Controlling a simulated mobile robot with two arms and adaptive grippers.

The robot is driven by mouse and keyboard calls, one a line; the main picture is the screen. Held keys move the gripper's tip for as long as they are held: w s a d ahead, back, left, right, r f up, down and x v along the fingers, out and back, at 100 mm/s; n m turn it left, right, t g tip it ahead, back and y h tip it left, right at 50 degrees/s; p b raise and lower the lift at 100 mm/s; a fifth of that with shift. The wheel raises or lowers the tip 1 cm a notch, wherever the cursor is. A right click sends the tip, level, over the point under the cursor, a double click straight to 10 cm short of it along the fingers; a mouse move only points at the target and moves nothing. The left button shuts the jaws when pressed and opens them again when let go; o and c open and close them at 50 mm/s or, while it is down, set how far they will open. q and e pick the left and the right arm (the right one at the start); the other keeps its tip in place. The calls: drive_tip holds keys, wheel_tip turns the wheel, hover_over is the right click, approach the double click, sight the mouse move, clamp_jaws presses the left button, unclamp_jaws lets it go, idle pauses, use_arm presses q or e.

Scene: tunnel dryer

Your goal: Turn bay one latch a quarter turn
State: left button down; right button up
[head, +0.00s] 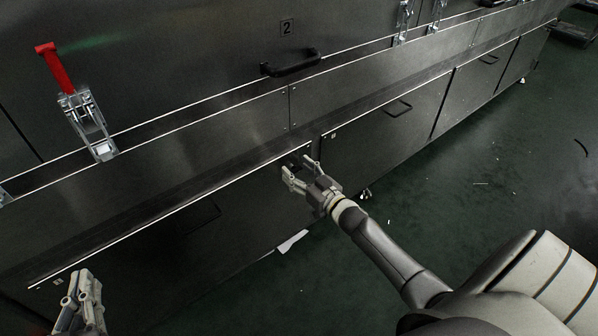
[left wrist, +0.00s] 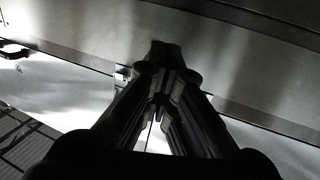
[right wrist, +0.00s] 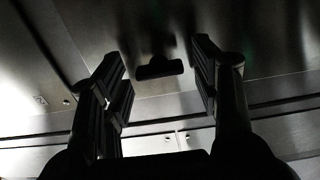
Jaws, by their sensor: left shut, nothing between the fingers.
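A small black T-shaped latch (right wrist: 158,67) stands out from a dark metal panel in the right wrist view. Its bar lies roughly level there. My right gripper (right wrist: 162,72) is open, with one finger on each side of the latch and visible gaps to both. In the head view my right gripper (head: 302,167) is at the top right corner of a lower door (head: 235,205), where its fingers largely hide the latch. My left gripper (head: 86,288) is shut and empty near the lower left. Its closed fingers (left wrist: 160,62) also show in the left wrist view.
A toggle clamp with a red handle (head: 57,68) stands at upper left. A black bar handle (head: 291,63) is under the "2" label (head: 287,28). Another lower door (head: 390,125) is to the right. The green floor (head: 480,180) has scattered scraps.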

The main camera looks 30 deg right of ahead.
drive_tip(key=c, duration=0.8)
